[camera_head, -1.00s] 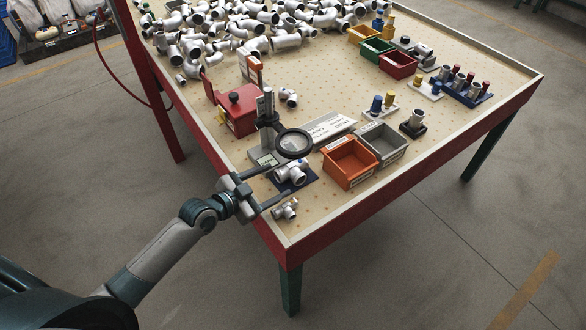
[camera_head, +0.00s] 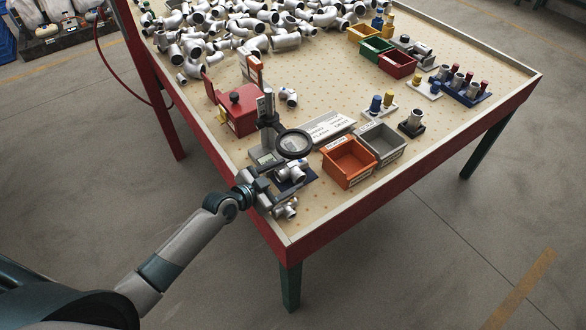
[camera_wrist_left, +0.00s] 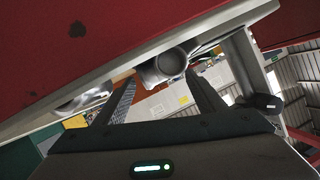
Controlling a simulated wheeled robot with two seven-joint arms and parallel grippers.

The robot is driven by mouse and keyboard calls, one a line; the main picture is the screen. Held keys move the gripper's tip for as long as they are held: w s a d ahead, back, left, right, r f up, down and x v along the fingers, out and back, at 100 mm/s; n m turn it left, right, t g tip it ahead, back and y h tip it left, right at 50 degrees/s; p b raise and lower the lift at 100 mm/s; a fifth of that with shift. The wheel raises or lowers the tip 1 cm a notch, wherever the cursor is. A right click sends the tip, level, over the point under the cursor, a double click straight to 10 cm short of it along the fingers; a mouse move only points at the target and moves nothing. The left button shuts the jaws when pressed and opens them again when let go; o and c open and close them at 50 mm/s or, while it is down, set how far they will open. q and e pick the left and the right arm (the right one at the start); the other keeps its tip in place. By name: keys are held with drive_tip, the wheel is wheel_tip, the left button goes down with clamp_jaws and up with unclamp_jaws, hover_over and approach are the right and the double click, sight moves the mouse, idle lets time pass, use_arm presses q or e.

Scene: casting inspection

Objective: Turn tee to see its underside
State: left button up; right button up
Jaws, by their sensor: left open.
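A silver tee (camera_head: 293,171) lies on the dark blue pad (camera_head: 304,184) under the magnifier (camera_head: 293,144), near the front left edge of the table. My left gripper (camera_head: 293,186) is open and reaches low over the table edge at the pad. In the left wrist view its two fingers (camera_wrist_left: 163,95) stand apart, with a grey pipe fitting (camera_wrist_left: 168,64) showing between them or just beyond them. Contact cannot be told. A second silver fitting (camera_head: 286,210) lies by the table's near corner, close to the gripper. My right gripper is not in view.
Right of the pad stand an orange bin (camera_head: 349,163) and a grey bin (camera_head: 381,144). A red box (camera_head: 238,112) is behind the magnifier stand. Many fittings (camera_head: 270,25) are heaped at the back. The table's raised rim (camera_head: 330,220) runs in front.

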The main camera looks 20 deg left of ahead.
sight(294, 172)
use_arm(q)
drive_tip(key=shift+x, duration=1.25)
drive_tip(key=c, duration=1)
drive_tip(key=shift+r, duration=0.15)
drive_tip(key=shift+c, duration=1.2)
drive_tip(key=shift+r, duration=0.1)
